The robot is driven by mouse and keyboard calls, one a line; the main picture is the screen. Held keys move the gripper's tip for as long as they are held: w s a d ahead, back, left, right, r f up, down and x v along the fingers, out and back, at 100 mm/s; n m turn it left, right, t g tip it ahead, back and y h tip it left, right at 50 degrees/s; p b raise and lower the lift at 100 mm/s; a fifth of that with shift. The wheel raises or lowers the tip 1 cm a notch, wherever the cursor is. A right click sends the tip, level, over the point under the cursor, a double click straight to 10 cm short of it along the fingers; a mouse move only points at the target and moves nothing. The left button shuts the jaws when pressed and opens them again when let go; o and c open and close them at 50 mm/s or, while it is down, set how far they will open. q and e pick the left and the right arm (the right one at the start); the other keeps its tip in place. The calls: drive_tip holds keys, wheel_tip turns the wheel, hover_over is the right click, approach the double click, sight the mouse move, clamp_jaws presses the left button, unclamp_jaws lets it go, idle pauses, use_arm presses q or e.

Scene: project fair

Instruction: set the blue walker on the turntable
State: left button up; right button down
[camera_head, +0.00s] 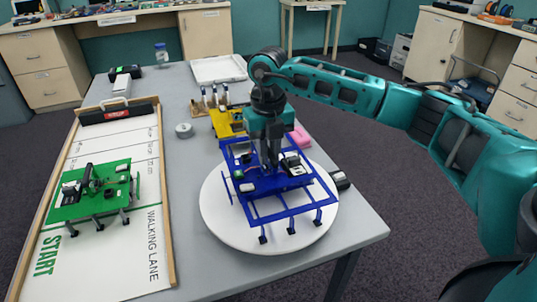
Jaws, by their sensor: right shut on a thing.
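The blue walker (290,208) is a flat blue frame with dark-tipped legs and small parts on top. My right gripper (271,160) comes down on it from above and is shut on it near the middle of its top. The round white turntable (220,222) lies beneath it on the grey table. The walker is over the turntable's disc, with its front legs over the near half. I cannot tell whether the feet touch the disc. The gripper and frame hide part of the turntable's back. My left gripper is not in view.
A green walker (72,210) stands on the walking lane board (118,262) at left. A yellow walker (226,122) and a pink block (299,137) are behind the turntable. A grey disc (184,130), a white tray (218,68) and a dark object (341,180) are also on the table.

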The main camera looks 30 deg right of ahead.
drive_tip(key=shift+f, duration=0.4)
drive_tip(key=c, duration=1)
unclamp_jaws()
drive_tip(key=shift+f, duration=0.1)
drive_tip(key=shift+c, duration=0.2)
drive_tip(key=shift+r, duration=0.55)
wheel_tip(320, 180, up, 11)
drive_tip(key=p, duration=0.1)
